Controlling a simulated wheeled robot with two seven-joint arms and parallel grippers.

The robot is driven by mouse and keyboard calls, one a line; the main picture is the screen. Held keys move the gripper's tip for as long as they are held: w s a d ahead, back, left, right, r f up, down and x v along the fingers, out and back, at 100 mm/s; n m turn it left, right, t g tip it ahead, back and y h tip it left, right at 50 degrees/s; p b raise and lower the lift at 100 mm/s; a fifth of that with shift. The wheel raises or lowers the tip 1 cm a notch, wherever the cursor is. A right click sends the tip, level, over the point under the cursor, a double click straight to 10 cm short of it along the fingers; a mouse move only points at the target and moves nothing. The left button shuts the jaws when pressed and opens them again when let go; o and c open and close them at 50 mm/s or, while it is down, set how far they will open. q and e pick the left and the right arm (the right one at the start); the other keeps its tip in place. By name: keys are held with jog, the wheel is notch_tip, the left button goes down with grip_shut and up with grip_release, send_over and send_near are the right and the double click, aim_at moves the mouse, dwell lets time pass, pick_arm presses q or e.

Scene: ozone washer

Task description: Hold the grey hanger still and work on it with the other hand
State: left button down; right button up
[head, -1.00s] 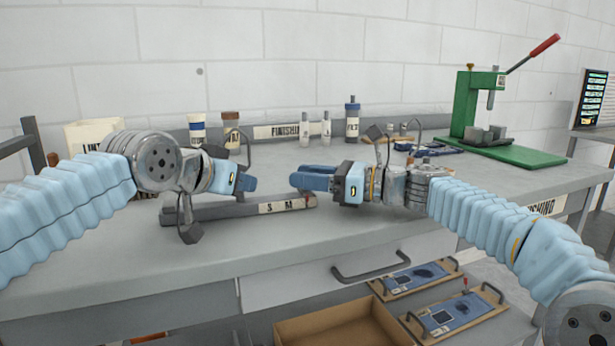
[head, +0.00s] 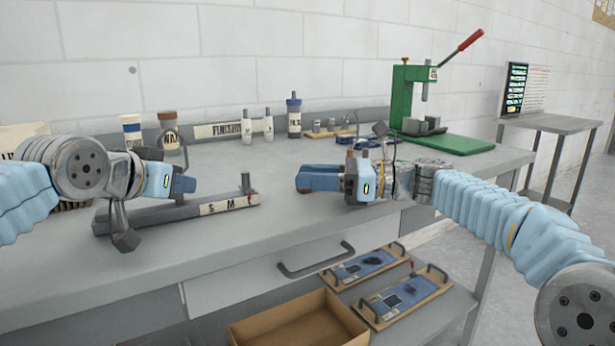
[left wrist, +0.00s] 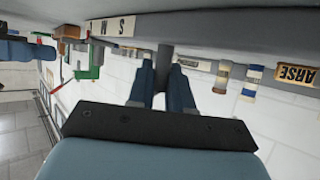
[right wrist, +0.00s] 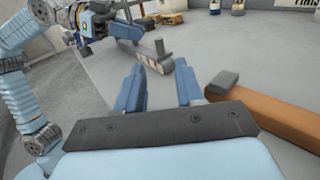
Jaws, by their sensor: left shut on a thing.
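The grey hanger (head: 165,213) is a long grey bar labelled "S M", lying on the bench with an upright post (head: 245,182) and a small red mark at its right end. My left gripper (head: 190,184) is shut over its middle. In the left wrist view, a grey post (left wrist: 165,62) of the hanger stands between the fingertips (left wrist: 158,72); the head view hides this grip. My right gripper (head: 302,178) is to the right of the hanger's end, apart from it. In the right wrist view its fingers (right wrist: 160,88) are spread and empty, with the hanger (right wrist: 153,62) beyond them.
A wooden block with grey pegs (head: 335,130) stands behind my right gripper; it looms close in the right wrist view (right wrist: 280,115). Bottles (head: 294,118) line the back. A green press (head: 410,100) is at the back right. An open drawer or box (head: 300,325) is below the bench edge.

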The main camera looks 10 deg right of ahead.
pick_arm(q)
jog(key=c, duration=1)
grip_release()
jog(key=shift+o, duration=0.2)
